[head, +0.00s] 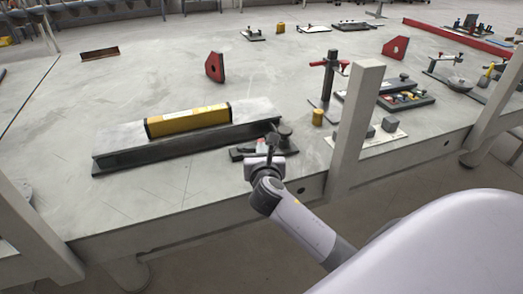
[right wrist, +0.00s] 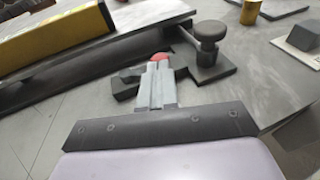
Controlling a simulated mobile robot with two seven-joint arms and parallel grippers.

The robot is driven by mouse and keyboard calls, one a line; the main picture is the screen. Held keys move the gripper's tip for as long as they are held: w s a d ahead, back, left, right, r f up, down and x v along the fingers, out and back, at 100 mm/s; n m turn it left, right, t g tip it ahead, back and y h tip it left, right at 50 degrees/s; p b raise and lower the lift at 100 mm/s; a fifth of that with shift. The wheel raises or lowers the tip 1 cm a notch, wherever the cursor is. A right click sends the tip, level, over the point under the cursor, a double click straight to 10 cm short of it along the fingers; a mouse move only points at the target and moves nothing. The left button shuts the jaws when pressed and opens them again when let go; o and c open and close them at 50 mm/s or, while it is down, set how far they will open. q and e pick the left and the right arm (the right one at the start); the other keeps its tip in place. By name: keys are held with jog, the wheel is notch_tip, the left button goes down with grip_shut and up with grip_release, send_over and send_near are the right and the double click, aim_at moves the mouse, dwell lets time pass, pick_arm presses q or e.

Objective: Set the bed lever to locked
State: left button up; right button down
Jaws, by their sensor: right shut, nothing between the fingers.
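My right gripper (head: 265,158) is shut and empty at the front edge of the table, over a small dark fixture (head: 236,153). In the right wrist view its closed fingers (right wrist: 158,80) point at a small red tip (right wrist: 159,57), which I take to be the bed lever's end. The fingers hide most of that lever, so I cannot tell its setting or whether they touch it. A dark round knob (right wrist: 209,32) stands on the same fixture, right of the fingers. My left gripper is not in view.
A grey beam (head: 115,148) carrying a yellow level (head: 188,120) lies just left of the fixture. A pale upright post (head: 355,125) rises to the right. A yellow cylinder (head: 318,117) and a red-handled stand (head: 330,75) are behind. The table's left front is clear.

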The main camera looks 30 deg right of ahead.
jog(key=shift+w+d+f, duration=0.1)
jog(key=shift+w+d, duration=0.1)
jog(key=shift+w, duration=0.15)
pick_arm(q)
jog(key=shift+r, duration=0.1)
pick_arm(e)
jog(key=shift+w+d+r+p, duration=0.15)
jog(key=shift+w+r+p, duration=0.05)
jog(key=shift+p, duration=0.35)
jog(key=shift+w+d+n+y+p, duration=0.15)
jog(key=shift+d+n+y+p, duration=0.2)
jog(key=shift+p, duration=0.2)
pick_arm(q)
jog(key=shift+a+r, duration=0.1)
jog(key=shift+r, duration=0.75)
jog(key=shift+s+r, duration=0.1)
